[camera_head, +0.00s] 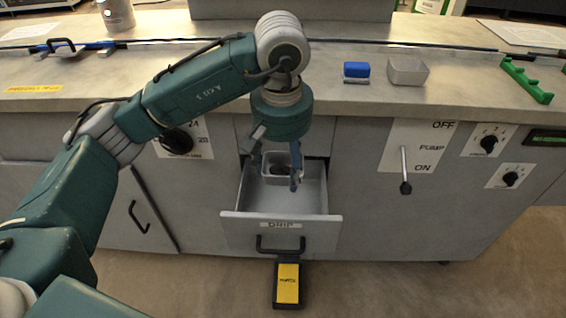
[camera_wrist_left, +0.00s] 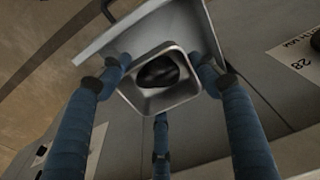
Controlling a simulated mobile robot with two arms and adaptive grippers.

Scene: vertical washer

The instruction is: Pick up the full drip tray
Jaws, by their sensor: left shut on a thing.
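The drip tray (camera_head: 269,179) is a small grey square tray with something dark in it. It is inside the open drawer (camera_head: 281,226) labelled DRIP. My left gripper (camera_head: 277,172) reaches down into the drawer from above, with its blue fingers around the tray. In the left wrist view the fingers press on the tray's rim (camera_wrist_left: 158,105) from both sides, with a third finger below; the gripper is shut on the tray. A dark rounded mass (camera_wrist_left: 158,74) shows inside the tray. I cannot tell whether the tray touches the drawer floor. My right gripper is not in view.
On the counter stand a grey empty tray (camera_head: 407,72), a blue sponge-like block (camera_head: 356,71) and a green rack (camera_head: 527,82). A pump lever (camera_head: 404,170) is on the front panel. A yellow and black pedal (camera_head: 287,285) is on the floor below the drawer.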

